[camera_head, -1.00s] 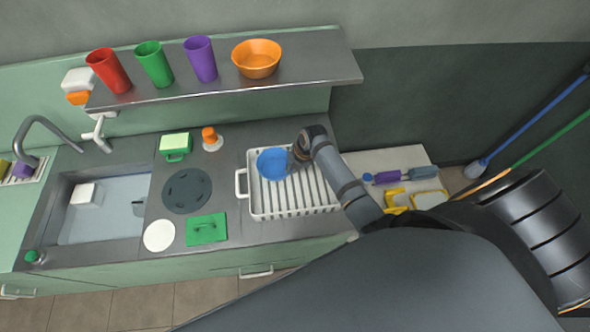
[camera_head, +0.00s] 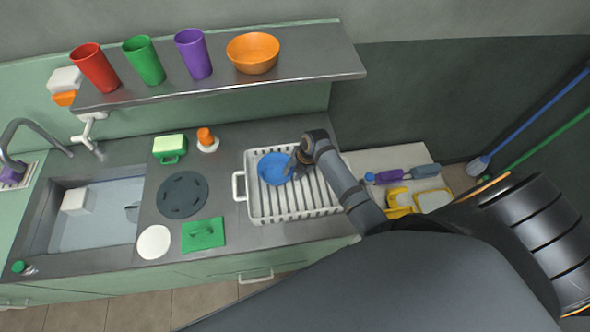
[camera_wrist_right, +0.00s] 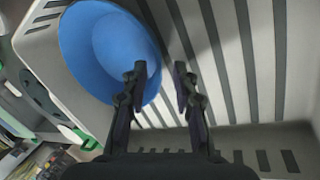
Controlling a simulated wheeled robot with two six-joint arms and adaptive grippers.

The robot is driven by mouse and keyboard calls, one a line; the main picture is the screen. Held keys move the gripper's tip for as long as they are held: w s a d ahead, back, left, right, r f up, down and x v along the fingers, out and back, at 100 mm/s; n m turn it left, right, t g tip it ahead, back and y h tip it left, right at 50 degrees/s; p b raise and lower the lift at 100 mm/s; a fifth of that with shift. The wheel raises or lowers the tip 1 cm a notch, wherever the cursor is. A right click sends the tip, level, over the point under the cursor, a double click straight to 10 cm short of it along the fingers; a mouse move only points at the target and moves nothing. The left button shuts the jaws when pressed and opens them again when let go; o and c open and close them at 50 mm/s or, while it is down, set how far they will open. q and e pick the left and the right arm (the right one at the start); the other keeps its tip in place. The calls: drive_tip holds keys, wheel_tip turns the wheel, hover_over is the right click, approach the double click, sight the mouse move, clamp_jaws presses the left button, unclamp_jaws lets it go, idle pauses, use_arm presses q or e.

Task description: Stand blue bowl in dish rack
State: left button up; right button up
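The blue bowl (camera_head: 272,170) is inside the white dish rack (camera_head: 254,212), at its back left, with its open side toward the head camera. How far it is tilted is hard to tell. My right gripper (camera_head: 296,166) is at the bowl's right edge. In the right wrist view, the fingers of my right gripper (camera_wrist_right: 160,84) are apart. The left finger overlaps the rim of the blue bowl (camera_wrist_right: 95,45) and the right finger is over the slats. Whether either finger touches the rim cannot be told. My left gripper is not in view.
The sink (camera_head: 95,215) is at the left. A dark round mat (camera_head: 182,195), white disc (camera_head: 154,242) and green item (camera_head: 204,234) lie left of the rack. A shelf (camera_head: 300,65) above holds cups and an orange bowl (camera_head: 253,54). The rack's right part is empty.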

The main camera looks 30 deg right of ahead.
use_arm(q)
drive_tip(key=shift+w+a+f+b, duration=0.15)
drive_tip(key=shift+w+f+b, duration=0.45)
drive_tip(key=shift+w, duration=0.15)
use_arm(e)
drive_tip(key=v, duration=1.2)
drive_tip(key=shift+f, duration=0.15)
